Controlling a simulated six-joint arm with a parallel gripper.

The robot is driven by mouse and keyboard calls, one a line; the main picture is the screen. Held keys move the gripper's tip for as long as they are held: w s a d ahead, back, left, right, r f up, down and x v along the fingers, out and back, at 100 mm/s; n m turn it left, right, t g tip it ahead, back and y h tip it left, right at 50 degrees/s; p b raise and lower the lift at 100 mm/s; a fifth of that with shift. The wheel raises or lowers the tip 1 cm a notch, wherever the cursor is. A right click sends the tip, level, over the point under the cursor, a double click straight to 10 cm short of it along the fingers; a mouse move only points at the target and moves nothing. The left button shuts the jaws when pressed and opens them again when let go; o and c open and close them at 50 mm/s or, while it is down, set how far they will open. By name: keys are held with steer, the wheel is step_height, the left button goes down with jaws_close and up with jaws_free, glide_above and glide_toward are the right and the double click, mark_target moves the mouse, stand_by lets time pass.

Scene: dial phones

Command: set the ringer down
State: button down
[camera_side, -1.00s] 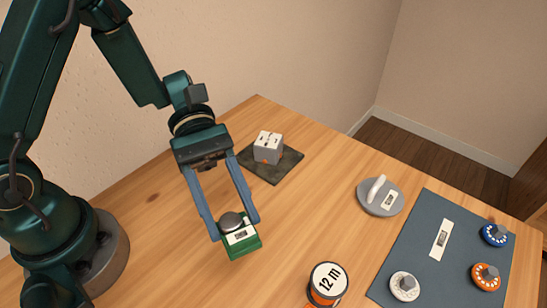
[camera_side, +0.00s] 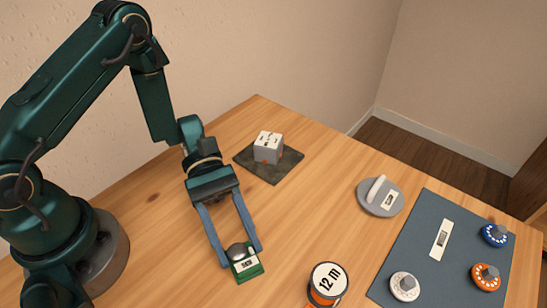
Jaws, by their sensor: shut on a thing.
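The ringer looks to be the small green box (camera_side: 248,269) with a silver dome on top and a white label on its face. My gripper (camera_side: 242,257) is shut on it, with one blue-grey finger on each side. The box hangs at or just above the bare wooden table (camera_side: 180,240); I cannot tell whether its underside touches the wood. Its dome sits between the fingers and its lower back is hidden.
An orange tape roll marked "12 m" (camera_side: 328,280) stands to the right of the box. A grey block (camera_side: 267,149) sits on a dark mat (camera_side: 285,170) behind. A grey handled disc (camera_side: 378,200) and a blue-grey mat (camera_side: 425,215) with dials lie right.

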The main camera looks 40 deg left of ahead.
steer(key=shift+f, duration=0.1)
steer(key=shift+c, duration=1.3)
jaws_free()
